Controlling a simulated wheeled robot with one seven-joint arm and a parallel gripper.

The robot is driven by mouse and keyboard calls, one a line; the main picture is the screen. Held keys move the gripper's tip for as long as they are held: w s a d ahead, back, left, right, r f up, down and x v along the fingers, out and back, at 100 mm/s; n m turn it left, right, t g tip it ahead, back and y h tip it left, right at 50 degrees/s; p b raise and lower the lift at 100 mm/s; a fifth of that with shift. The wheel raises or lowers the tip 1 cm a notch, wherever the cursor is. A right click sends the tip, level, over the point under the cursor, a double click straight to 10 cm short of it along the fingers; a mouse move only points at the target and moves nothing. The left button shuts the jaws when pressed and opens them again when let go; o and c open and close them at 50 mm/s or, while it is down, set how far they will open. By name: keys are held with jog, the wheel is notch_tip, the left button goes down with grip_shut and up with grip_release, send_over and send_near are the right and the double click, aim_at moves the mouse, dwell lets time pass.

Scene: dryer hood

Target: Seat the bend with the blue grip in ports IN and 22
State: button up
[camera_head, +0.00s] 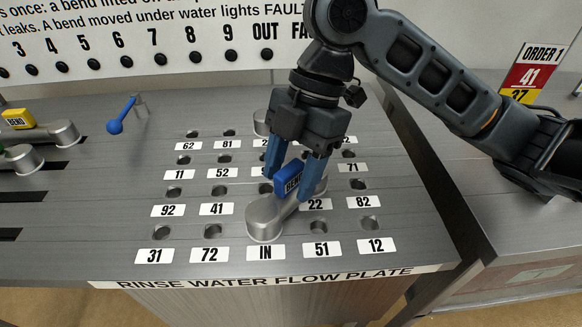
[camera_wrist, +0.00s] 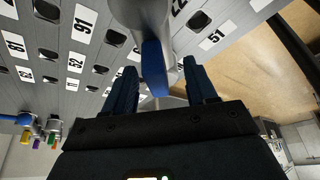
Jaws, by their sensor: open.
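The silver bend (camera_head: 266,217) with the blue grip (camera_head: 288,178) lies on the flow plate. Its near end covers the hole above the IN label (camera_head: 265,252). Its far end reaches the hole position above the 22 label (camera_head: 316,205), partly behind my gripper. I cannot tell how deep either end sits. My gripper (camera_head: 293,184) is open, with its blue fingers down on either side of the grip. In the wrist view the blue grip (camera_wrist: 155,68) stands between the two spread fingers (camera_wrist: 160,90), with gaps on both sides.
Open holes surround the bend, including those by labels 51 (camera_head: 321,250) and 72 (camera_head: 212,254). A blue-knobbed lever (camera_head: 115,126) stands at left. Yellow-grip (camera_head: 20,119) and green-grip (camera_head: 22,158) bends lie at the far left. An order sign (camera_head: 528,73) stands at right.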

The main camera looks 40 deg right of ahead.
jog(key=v, duration=0.7)
jog(key=shift+r, duration=0.35)
jog(key=shift+d, duration=0.15)
notch_tip(320, 180, up, 8)
jog(key=p, duration=0.7)
dwell(0.6)
